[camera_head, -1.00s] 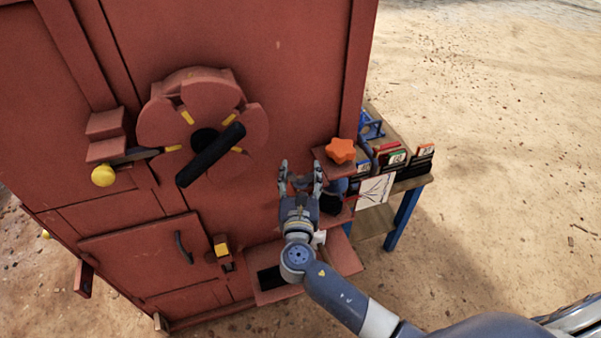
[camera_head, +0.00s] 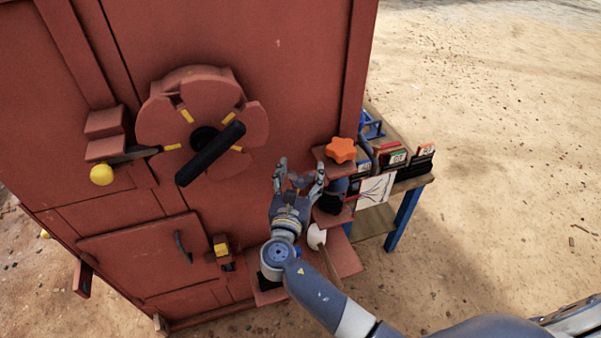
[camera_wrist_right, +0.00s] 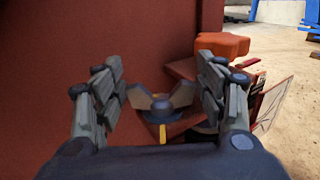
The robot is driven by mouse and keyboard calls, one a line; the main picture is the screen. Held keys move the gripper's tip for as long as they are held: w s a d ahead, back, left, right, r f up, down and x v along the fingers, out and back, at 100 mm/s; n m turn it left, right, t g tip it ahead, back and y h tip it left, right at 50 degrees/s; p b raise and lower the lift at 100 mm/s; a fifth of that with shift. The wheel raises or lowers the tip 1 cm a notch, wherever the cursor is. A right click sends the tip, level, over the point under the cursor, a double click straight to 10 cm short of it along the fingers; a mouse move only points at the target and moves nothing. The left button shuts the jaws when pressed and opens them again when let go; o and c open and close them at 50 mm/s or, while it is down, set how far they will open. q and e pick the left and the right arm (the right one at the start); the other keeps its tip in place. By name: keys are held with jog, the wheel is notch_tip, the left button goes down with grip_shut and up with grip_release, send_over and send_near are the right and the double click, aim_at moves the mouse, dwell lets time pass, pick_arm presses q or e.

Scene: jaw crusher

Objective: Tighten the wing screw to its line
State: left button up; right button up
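The wing screw (camera_wrist_right: 160,107), with two grey-brown wings and a dark blue hub, shows in the wrist view in front of the red machine wall. A yellow line mark (camera_wrist_right: 162,134) sits just below its hub. My right gripper (camera_wrist_right: 162,92) is open, with one finger on each side of the wing screw and a gap to both wings. In the head view my right gripper (camera_head: 299,176) stands close to the machine's front, left of the orange star knob (camera_head: 340,150). The wing screw is hard to make out there between the fingers. My left gripper is not in view.
The red machine (camera_head: 290,60) fills the left, with a black-handled wheel (camera_head: 210,153). A red tray (camera_head: 343,258) with a white-headed tool (camera_head: 316,236) lies below my right wrist. A blue-legged table (camera_head: 405,215) with boxes stands at right. The sandy ground beyond is open.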

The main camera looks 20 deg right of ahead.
jog(key=shift+s+a, duration=0.1)
jog(key=shift+s, duration=0.05)
jog(key=v, duration=1.1)
jog(key=shift+s, duration=0.25)
jog(key=shift+a+f, duration=0.1)
